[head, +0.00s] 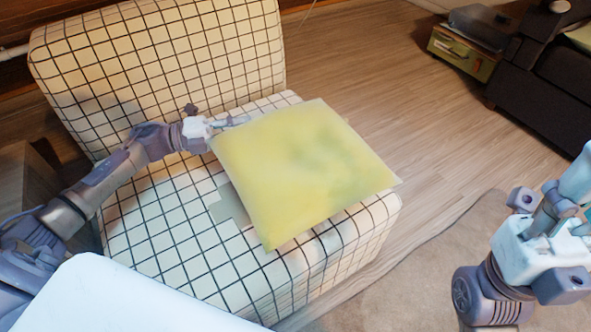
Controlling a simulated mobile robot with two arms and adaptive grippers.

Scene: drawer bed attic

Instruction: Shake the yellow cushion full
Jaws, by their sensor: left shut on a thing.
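The yellow cushion (290,165) is square, with faint greenish patches, and looks tilted over the seat of a checked armchair (150,225). My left gripper (232,122) comes in from the left and is shut on the cushion's far left edge; its fingertips are partly hidden there. I cannot tell whether the cushion's underside touches the seat. My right gripper (555,205) is at the right edge of the view, away from the cushion, and its fingers are partly cut off by the frame.
The chair's backrest (160,60) rises behind the seat. A dark sofa (545,70) and a small green box (460,55) stand at the upper right. Open wooden floor (420,120) lies between chair and sofa, with a beige rug (410,275) in front.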

